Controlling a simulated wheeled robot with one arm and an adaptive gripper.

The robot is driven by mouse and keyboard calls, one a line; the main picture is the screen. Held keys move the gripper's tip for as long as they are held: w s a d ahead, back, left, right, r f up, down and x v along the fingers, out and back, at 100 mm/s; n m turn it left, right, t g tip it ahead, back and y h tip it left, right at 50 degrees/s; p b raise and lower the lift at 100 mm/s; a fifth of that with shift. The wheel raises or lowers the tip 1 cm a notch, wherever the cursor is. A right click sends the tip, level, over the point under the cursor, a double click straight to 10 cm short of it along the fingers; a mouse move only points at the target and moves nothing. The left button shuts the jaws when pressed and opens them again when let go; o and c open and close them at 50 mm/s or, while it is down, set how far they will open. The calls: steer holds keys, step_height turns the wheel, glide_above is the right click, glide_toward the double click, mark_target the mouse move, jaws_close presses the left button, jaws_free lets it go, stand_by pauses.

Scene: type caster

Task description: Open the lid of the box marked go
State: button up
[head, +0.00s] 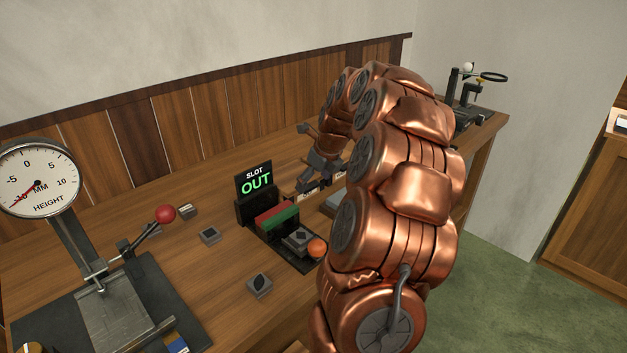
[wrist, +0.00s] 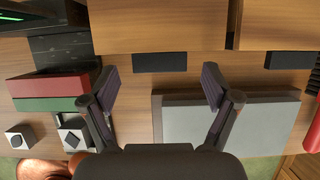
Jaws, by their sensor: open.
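Two wooden boxes show from above in the wrist view, a left one (wrist: 165,25) and a right one (wrist: 280,25), cut off by the top edge. Each has a dark block on its near side, a left block (wrist: 160,61) and a right block (wrist: 290,60). I cannot read a go mark on either box. In the head view the boxes are mostly hidden by my arm; small pale labels show just below my gripper. My gripper (wrist: 160,82) is open and empty, its fingers apart on either side of the left dark block. It also shows in the head view (head: 311,179).
A slot display (head: 255,184) reading OUT stands left of my gripper, with red and green bars (head: 278,218) before it. A grey pad (wrist: 225,122) lies below my fingers. A height gauge (head: 38,181) and a red-knobbed lever (head: 165,214) are at left.

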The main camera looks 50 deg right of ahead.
steer(key=shift+w+f, duration=0.15)
steer(key=shift+f, duration=0.15)
jaws_close()
steer(key=shift+r, duration=0.1)
stand_by(0.5)
